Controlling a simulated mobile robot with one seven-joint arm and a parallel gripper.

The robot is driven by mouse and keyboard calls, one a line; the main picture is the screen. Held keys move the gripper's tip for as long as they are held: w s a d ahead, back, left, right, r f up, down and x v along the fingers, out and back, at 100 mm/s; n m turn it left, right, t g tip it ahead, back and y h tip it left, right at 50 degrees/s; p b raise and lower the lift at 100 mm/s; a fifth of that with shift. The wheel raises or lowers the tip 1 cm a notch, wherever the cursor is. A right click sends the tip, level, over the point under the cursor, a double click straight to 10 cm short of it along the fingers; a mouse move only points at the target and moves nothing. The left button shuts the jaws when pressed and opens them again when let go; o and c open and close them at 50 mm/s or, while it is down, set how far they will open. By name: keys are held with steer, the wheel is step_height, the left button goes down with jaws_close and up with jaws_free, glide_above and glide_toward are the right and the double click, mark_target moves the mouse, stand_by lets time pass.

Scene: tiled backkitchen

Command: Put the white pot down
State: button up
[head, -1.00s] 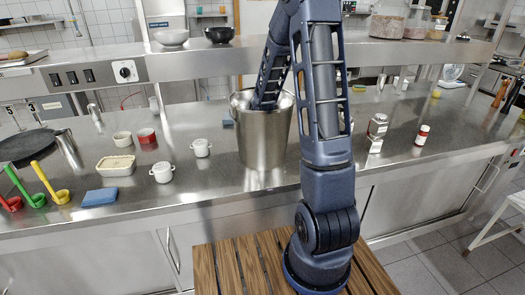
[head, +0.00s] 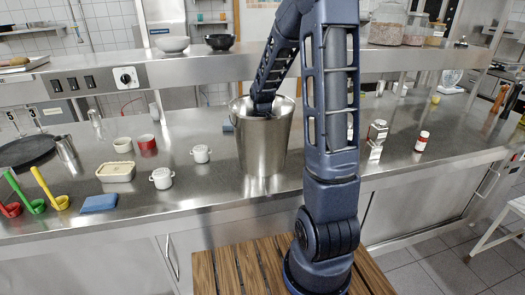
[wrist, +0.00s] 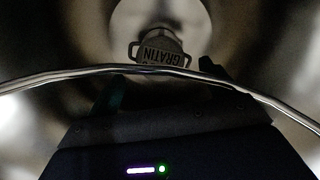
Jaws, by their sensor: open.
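A small pale pot (wrist: 160,50) with two side handles and the word GRATIN sits at the bottom of a tall steel bucket (head: 264,145). It shows only in the wrist view; the bucket wall hides it in the head view. My gripper (wrist: 160,82) is open, its dark fingertips apart to either side below the pot in the wrist picture. I see nothing between them, and whether they touch the pot is unclear. In the head view my forearm reaches down into the bucket's mouth, and the gripper is hidden there.
Two similar white lidded pots (head: 201,154) (head: 161,179) stand left of the bucket. A cream dish (head: 116,171), blue sponge (head: 99,203) and coloured ladles lie further left. A jar (head: 377,131) and a red-labelled bottle (head: 422,141) stand right. A shelf runs behind.

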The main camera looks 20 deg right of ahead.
steer(key=shift+r, duration=1.95)
steer(key=shift+r, duration=0.1)
steer(key=s+a+r+m+t, duration=0.25)
steer(key=s+r, duration=0.25)
steer(key=r, duration=0.4)
steer(key=s+a+r+m+t, duration=0.1)
steer(key=s+r+m, duration=0.3)
steer(key=r, duration=0.5)
steer(key=s+d+f, duration=0.1)
steer(key=s+d, duration=0.2)
steer(key=s, duration=0.5)
steer(key=s+d+f+n+t, duration=0.1)
steer(key=s+d, duration=0.2)
steer(key=s, duration=0.6)
steer(key=shift+s, duration=0.25)
steer(key=o, duration=0.3)
steer(key=shift+s+d+f, duration=0.15)
steer(key=shift+s+d, duration=0.05)
steer(key=shift+s, duration=0.1)
